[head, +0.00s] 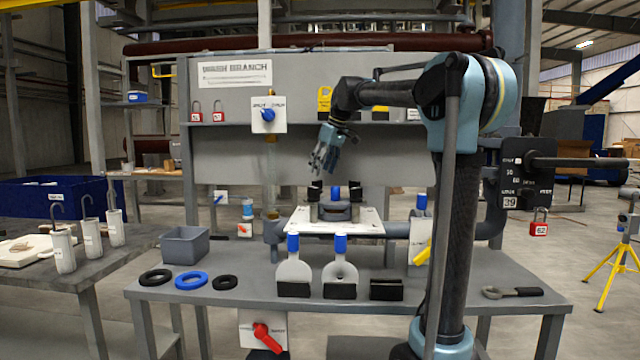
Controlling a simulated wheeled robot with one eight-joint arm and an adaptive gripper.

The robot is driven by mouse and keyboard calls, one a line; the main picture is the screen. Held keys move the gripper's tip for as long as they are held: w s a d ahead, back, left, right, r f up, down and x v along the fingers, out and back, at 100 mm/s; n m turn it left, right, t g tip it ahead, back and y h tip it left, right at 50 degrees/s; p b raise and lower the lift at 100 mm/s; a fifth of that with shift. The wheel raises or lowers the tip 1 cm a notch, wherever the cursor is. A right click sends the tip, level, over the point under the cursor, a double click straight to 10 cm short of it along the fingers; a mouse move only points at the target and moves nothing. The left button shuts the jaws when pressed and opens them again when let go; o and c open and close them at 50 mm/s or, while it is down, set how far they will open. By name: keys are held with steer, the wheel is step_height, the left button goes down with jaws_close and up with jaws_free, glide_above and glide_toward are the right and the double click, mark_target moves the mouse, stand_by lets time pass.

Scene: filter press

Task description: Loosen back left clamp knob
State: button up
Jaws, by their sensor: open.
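A clamp assembly (334,212) sits on a white plate (300,222) at the middle of the bench. A dark knob (315,188) stands upright at its back left, and a similar dark knob (355,190) at its back right. A blue-topped part (335,193) stands between them. My gripper (320,168) hangs from the arm with its fingers pointing down, open and empty. It appears above the back left knob and apart from it; the depth gap is hard to judge. My arm reaches in from the right.
Paddle-shaped plates with blue handles (293,270) stand at the bench front. Black and blue rings (191,281) and a grey bin (184,246) are at left. A wrench (512,292) lies at right. A panel (270,80) labelled wash branch rises behind the clamp.

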mark_target(318, 181)
steer(key=shift+x, duration=2.7)
steer(key=c, duration=1.1)
